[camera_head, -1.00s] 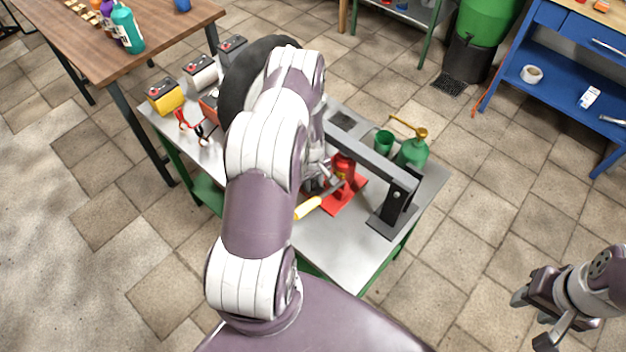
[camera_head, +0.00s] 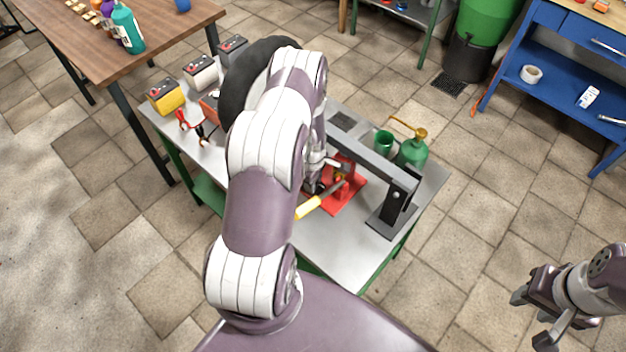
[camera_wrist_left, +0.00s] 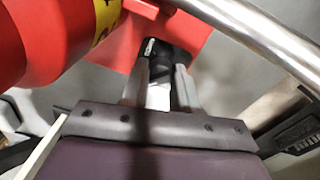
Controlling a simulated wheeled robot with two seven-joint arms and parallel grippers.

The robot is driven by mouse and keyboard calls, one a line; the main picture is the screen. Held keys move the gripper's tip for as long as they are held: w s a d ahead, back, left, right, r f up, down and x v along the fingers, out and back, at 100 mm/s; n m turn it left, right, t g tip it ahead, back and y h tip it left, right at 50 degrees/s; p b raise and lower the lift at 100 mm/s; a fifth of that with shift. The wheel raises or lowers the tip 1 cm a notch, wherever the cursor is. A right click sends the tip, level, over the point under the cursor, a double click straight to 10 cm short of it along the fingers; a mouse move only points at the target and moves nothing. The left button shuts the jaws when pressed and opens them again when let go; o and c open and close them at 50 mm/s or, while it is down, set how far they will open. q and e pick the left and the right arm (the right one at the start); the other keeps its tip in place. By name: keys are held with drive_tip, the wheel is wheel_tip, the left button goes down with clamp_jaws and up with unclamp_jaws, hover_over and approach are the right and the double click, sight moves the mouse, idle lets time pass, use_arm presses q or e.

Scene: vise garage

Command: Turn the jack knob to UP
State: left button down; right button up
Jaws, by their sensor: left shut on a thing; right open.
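The red jack (camera_head: 346,194) stands on the grey workbench beside my left arm, partly hidden by it. In the left wrist view its red body (camera_wrist_left: 40,38) with a yellow label fills the upper left. A black knob (camera_wrist_left: 176,62) sits low by the red base, between the fingers of my left gripper (camera_wrist_left: 164,82), which is shut on it. No UP marking can be read; a small white mark shows on the knob. A metal rod (camera_wrist_left: 255,35) crosses above the fingers. My right gripper (camera_head: 532,318) is open and empty over the floor at the lower right.
A dark press frame (camera_head: 372,160) stands close beside the jack. A yellow handle (camera_head: 309,206) lies at its front. A green oil can (camera_head: 413,150), a green cup (camera_head: 384,141), a tyre (camera_head: 240,85) and several batteries (camera_head: 166,97) share the workbench (camera_head: 345,250).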

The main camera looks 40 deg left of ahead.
idle(0.4)
use_arm(q)
drive_tip(key=c, duration=0.9)
unclamp_jaws()
drive_tip(key=shift+r, duration=0.15)
drive_tip(key=r, duration=0.8)
drive_tip(key=r+b, duration=0.1)
drive_tip(key=r, duration=0.3)
drive_tip(key=shift+s+r, duration=0.25)
drive_tip(key=shift+s, duration=0.15)
